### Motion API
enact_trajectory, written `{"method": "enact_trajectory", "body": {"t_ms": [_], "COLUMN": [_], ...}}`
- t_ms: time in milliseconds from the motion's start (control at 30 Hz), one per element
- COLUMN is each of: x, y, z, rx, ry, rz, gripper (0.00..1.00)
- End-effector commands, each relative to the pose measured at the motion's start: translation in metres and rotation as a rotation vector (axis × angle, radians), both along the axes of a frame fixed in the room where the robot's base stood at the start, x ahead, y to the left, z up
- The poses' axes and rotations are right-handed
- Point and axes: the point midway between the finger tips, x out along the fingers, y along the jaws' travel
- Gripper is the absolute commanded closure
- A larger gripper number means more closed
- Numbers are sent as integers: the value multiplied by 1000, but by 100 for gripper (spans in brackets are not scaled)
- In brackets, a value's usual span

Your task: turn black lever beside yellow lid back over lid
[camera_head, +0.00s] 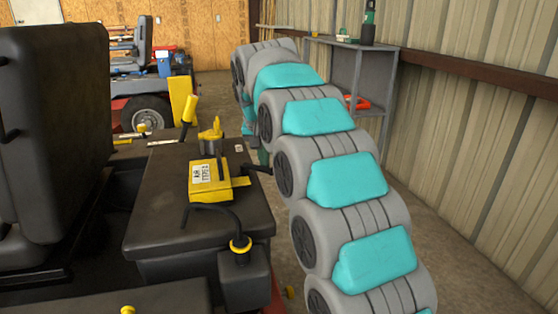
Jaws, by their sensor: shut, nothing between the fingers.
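The yellow lid (208,180) with a white label lies on top of a dark box (160,190). A bent black lever (212,208) runs along the lid's near side, down to a yellow ring on a smaller black box. My arm reaches away along the right side, and its far end bends down behind the dark box. My gripper (257,168) seems to be the small dark piece at the lid's right edge. It is shut and empty, largely hidden by my arm. I cannot tell whether it touches the lid.
A tall black seat (55,130) stands at the left. A yellow-handled lever (190,108) and a yellow knobbed part (211,130) rise behind the lid. A grey shelf (355,75) stands by the metal wall at the right. Another vehicle (145,85) is in the back.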

Motion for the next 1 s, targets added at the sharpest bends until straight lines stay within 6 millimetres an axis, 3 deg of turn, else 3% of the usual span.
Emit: {"method": "enact_trajectory", "body": {"t_ms": [500,1000], "x": [-26,-36], "y": [21,31], "z": [-1,0], "rx": [0,1], "ry": [1,0], "rz": [19,20], "gripper": [100,100]}}
